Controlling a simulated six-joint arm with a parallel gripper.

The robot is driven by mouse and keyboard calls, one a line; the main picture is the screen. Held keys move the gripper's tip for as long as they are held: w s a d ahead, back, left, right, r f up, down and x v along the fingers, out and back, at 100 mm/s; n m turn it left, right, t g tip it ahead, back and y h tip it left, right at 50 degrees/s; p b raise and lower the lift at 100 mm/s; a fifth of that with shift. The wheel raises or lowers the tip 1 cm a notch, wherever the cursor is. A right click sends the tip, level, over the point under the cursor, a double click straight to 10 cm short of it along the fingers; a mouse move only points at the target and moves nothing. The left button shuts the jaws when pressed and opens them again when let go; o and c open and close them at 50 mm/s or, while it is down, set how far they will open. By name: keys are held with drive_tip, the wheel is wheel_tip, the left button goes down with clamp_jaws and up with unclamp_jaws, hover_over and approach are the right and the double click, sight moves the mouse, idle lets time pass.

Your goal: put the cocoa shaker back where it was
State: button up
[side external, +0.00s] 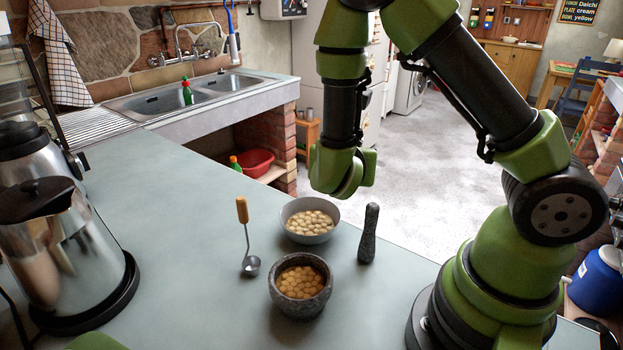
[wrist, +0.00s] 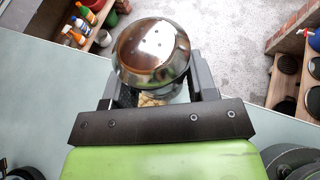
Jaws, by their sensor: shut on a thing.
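In the wrist view, my gripper (wrist: 153,82) is shut on the cocoa shaker (wrist: 152,52). The shaker has a shiny rounded top with small dark holes and brownish reflections. Its lower body is mostly hidden from above. The fingers and the shaker cannot be made out there. The shaker's former spot is not marked in these frames.
On the grey-green counter (side external: 170,215) stand a grey bowl (side external: 310,237) of pale round pieces, a stone mortar (side external: 300,312) with brown pieces, an upright pestle (side external: 369,234) and a wooden-handled ladle (side external: 246,240). A steel jug (side external: 55,250) stands left. The counter's left-middle is clear.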

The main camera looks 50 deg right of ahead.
drive_tip(key=shift+w, duration=0.1)
drive_tip(key=w+a+r, duration=0.2)
drive_tip(key=w+a, duration=0.4)
drive_tip(key=w, duration=0.3)
drive_tip(key=w+a+r, duration=0.2)
drive_tip(key=w+a, duration=0.4)
drive_tip(key=w, duration=0.2)
wheel_tip(320, 180, down, 18)
drive_tip(key=shift+w, duration=0.15)
drive_tip(key=shift+f, duration=0.15)
drive_tip(key=o, duration=1)
